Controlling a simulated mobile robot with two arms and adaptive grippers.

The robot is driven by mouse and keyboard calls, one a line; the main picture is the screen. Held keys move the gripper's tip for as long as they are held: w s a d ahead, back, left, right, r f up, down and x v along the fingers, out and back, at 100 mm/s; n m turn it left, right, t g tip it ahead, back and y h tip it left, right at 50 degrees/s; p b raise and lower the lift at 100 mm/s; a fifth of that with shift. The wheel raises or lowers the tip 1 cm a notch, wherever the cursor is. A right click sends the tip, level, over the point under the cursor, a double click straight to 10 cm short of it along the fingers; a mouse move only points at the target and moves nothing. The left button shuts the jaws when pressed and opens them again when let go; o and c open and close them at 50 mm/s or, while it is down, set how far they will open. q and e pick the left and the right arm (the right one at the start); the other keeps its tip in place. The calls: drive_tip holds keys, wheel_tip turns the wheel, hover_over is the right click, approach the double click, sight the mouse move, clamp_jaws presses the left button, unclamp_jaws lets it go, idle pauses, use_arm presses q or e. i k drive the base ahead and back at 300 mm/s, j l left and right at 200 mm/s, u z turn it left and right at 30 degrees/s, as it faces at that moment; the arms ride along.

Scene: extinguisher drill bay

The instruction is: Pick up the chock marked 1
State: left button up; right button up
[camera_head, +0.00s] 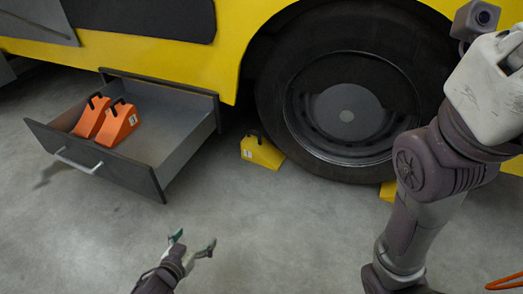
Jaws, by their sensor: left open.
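A yellow chock (262,152) with a small white label that seems to read 1 sits on the floor against the left side of the big black wheel (348,112). It has a dark handle on top. My left gripper (193,243) is at the bottom of the view, open and empty, with its fingers apart. It is in front of the yellow chock and to its left, clear of it. My right arm rises at the right, and its gripper is out of view.
An open grey drawer (158,183) juts from the yellow vehicle (240,30) at the left. Two orange chocks (118,122) (90,117) lie in it. Another yellow chock (388,191) shows partly at the wheel's right, behind my right arm. The floor before the wheel is clear.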

sight(255, 148)
drive_tip(key=i+l, duration=0.15)
drive_tip(key=i, duration=0.3)
drive_tip(key=i+l, duration=0.15)
drive_tip(key=i, duration=0.25)
drive_tip(key=i+l, duration=0.2)
drive_tip(key=i, duration=0.25)
